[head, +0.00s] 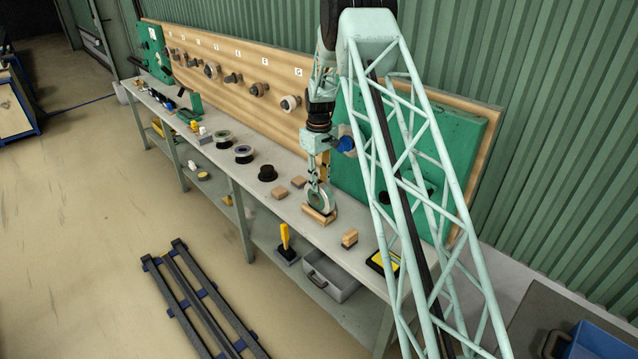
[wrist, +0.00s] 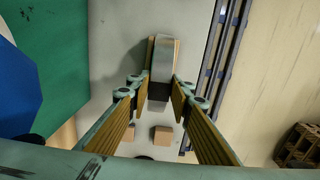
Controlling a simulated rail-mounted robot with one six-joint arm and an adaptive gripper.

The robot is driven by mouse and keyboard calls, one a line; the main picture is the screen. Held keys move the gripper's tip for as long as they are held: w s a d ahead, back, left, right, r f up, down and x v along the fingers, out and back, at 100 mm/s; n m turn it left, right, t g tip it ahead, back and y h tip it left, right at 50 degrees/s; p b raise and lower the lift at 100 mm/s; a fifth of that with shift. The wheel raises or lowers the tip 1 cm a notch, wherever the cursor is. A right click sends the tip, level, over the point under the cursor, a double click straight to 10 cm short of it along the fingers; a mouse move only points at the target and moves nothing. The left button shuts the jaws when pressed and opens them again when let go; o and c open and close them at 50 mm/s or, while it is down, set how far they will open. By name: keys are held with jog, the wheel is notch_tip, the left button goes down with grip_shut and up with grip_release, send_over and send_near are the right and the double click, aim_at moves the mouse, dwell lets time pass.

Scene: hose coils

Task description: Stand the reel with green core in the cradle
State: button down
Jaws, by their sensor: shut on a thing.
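My gripper (head: 318,188) is shut on a pale grey-green reel (head: 329,201), held on edge with its ring upright. The reel stands at the wooden cradle (head: 319,216) on the bench. In the wrist view the reel (wrist: 163,60) shows edge-on between the fingers (wrist: 160,90), with the cradle (wrist: 150,56) showing beside it. The fingers cover part of the reel. I cannot make out its core colour or whether its rim bears fully on the cradle.
Two flat reels (head: 222,136) (head: 243,154) and a black spool (head: 268,174) lie farther left on the bench (head: 255,193). Small wooden blocks (head: 279,193) (head: 349,239) lie either side of the cradle. A pegboard (head: 228,72) stands behind. A grey bin (head: 330,277) sits below.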

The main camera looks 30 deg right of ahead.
jog(key=shift+f, duration=0.4)
dwell(0.6)
jog(key=c, duration=2.4)
grip_release()
jog(key=shift+o, duration=0.7)
jog(key=shift+o, duration=0.2)
jog(key=shift+r+p, duration=0.85)
jog(key=shift+r, duration=2.6)
jog(key=shift+r, duration=0.1)
notch_tip(320, 180, up, 12)
jog(key=shift+s, duration=0.1)
